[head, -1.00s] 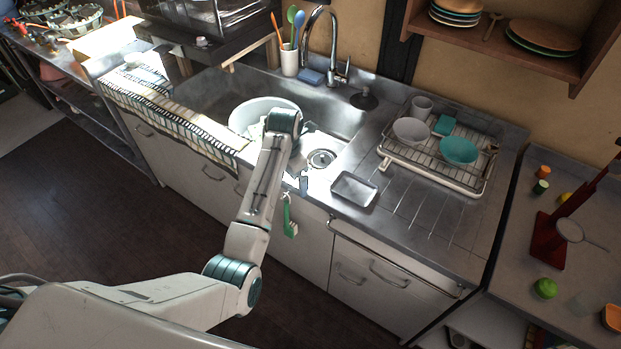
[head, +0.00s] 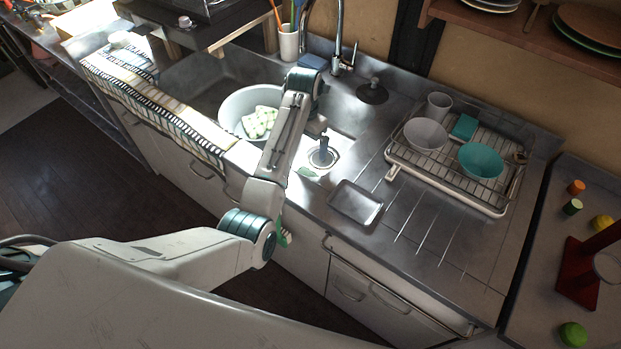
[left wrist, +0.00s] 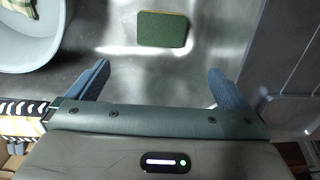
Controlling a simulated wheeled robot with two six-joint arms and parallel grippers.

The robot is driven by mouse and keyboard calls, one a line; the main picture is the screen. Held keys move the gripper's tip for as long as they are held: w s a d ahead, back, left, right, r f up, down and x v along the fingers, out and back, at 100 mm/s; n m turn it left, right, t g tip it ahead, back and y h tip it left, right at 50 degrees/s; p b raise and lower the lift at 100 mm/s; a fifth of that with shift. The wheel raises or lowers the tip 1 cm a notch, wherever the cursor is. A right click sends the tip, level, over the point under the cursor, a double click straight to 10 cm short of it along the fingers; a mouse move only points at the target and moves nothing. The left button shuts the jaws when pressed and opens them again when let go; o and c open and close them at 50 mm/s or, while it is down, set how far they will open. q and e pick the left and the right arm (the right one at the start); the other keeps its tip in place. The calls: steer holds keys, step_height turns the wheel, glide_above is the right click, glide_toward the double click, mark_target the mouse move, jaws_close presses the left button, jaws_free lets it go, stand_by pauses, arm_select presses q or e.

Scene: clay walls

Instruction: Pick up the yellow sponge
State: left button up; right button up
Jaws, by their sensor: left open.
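The yellow sponge (left wrist: 162,29) lies flat on the metal sink floor in the left wrist view. Its dark green scouring face is up and only a thin yellow edge shows. My left gripper (left wrist: 158,67) is open and empty, with its two blue-grey fingers apart; the sponge lies beyond the fingertips, between their lines. In the head view my left gripper (head: 322,150) points down over the sink near the drain. My right gripper is not in view.
A white basin (head: 233,105) with a green-checked cloth (head: 260,122) stands left of my gripper. A metal tray (head: 355,203) lies on the counter's front. A dish rack (head: 450,182) with bowls stands right. A tap (head: 338,40) rises behind the sink.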

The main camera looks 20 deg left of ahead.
arm_select(q)
steer(key=b, duration=0.5)
glide_above(308, 176)
step_height(308, 176, down, 5)
steer(key=f, duration=0.2)
steer(key=s+f, duration=0.1)
steer(key=f, duration=0.2)
steer(key=shift+a+p, duration=0.1)
steer(key=shift+p, duration=0.2)
steer(key=shift+w+f+p, duration=0.1)
steer(key=shift+f+p, duration=0.25)
steer(key=shift+f, duration=2.7)
steer(key=c, duration=0.8)
